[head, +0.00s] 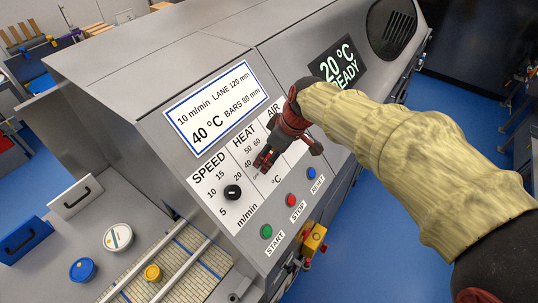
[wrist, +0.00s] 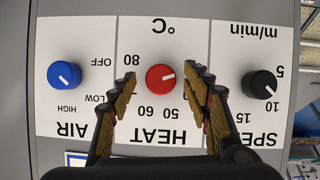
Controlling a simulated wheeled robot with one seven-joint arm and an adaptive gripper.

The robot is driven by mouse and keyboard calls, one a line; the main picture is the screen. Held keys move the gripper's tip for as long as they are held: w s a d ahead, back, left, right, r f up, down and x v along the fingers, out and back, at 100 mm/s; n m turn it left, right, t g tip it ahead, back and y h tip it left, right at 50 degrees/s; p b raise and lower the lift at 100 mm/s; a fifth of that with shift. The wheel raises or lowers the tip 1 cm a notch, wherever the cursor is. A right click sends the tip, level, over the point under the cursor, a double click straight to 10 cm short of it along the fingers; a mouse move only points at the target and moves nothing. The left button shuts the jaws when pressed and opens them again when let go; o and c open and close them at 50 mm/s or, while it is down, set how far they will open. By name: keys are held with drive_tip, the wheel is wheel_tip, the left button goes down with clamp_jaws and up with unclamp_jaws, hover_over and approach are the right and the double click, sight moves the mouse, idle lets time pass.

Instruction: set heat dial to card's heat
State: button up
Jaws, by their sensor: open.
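The card (head: 217,107) on the machine's sloped panel reads 10 m/min, lane 120 mm, 40 °C, bars 80 mm. The heat dial is a red knob (wrist: 160,78), seen upside down in the wrist view. Its white mark points right and slightly up in that view; the lettering there is hidden by a finger. The 50, 60 and 80 marks are readable. My gripper (wrist: 162,82) is open, one finger on each side of the red knob, with gaps between. In the head view my gripper (head: 266,160) covers the heat dial.
The black speed knob (wrist: 263,84) and blue air knob (wrist: 64,75) flank the heat dial. Green start (head: 266,231), red stop (head: 292,200) and blue reset (head: 311,173) buttons sit below. A display (head: 338,62) shows 20 °C READY.

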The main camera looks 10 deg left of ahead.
drive_tip(key=shift+a+f, duration=0.2)
drive_tip(key=shift+f, duration=0.2)
drive_tip(key=shift+c, duration=0.3)
drive_tip(key=c, duration=1.1)
